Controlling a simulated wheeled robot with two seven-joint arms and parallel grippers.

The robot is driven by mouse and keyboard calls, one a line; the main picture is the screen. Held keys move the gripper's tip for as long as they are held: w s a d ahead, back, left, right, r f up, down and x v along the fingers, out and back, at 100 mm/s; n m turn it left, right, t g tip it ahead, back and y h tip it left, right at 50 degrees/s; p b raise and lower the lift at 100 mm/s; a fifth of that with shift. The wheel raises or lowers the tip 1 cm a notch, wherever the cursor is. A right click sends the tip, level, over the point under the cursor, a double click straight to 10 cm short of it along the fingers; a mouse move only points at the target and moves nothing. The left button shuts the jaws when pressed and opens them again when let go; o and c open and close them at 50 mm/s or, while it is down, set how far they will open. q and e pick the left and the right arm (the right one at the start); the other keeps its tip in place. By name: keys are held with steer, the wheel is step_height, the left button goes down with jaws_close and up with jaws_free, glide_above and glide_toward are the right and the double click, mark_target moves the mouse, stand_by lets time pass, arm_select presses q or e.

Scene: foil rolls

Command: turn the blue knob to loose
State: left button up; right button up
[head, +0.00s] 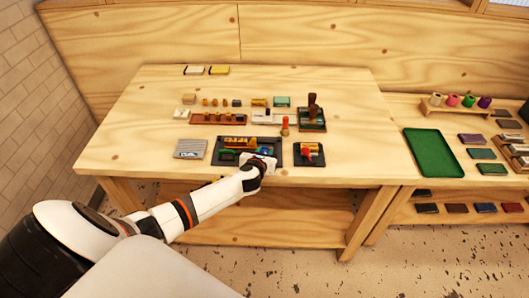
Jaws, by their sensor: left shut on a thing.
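A black tray-like device (276,143) lies near the front edge of the wooden table. A small blue part, which looks like the blue knob (265,152), shows at its right side just beyond my gripper. My left gripper (261,160) reaches in from the lower left and is shut at the knob. The gripper hides most of the knob, so its marking and turn angle cannot be read. A green piece (228,154) and a yellow-orange roll (240,142) sit on the same device. My right gripper is not in view.
A black stand with a red handle (307,153) is close on the right, and a grey ridged pad (190,148) on the left. An orange-topped peg (285,126) stands behind. A green tray (433,152) lies on the right-hand table.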

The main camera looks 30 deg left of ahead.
mark_target(264, 151)
arm_select(q)
steer(key=n+g+y, duration=0.2)
steer(key=n+y, duration=0.2)
steer(key=n+g+y+b, duration=0.1)
steer(key=n+g+y, duration=0.1)
steer(key=n+g, duration=0.1)
steer(key=shift+f+y, duration=0.1)
steer(key=shift+y, duration=0.2)
steer(key=shift+w+n+g+y+b, duration=0.1)
steer(key=shift+n+g+y+b, duration=0.4)
steer(key=shift+n+g, duration=0.45)
steer(key=n+g+y+b, duration=0.1)
steer(key=n+g+b, duration=0.5)
steer(key=g+b, duration=0.1)
steer(key=shift+f+n+b, duration=0.15)
steer(key=shift+n+b, duration=0.1)
steer(key=shift+b, duration=0.45)
steer(key=shift+r+n+g+b, duration=0.25)
steer(key=shift+n+g+b, duration=0.65)
steer(key=shift+b, duration=0.3)
steer(key=o, duration=1)
steer(key=shift+c, duration=0.2)
step_height(264, 151, up, 10)
steer(key=shift+a+p, duration=0.1)
steer(key=shift+p, duration=0.9)
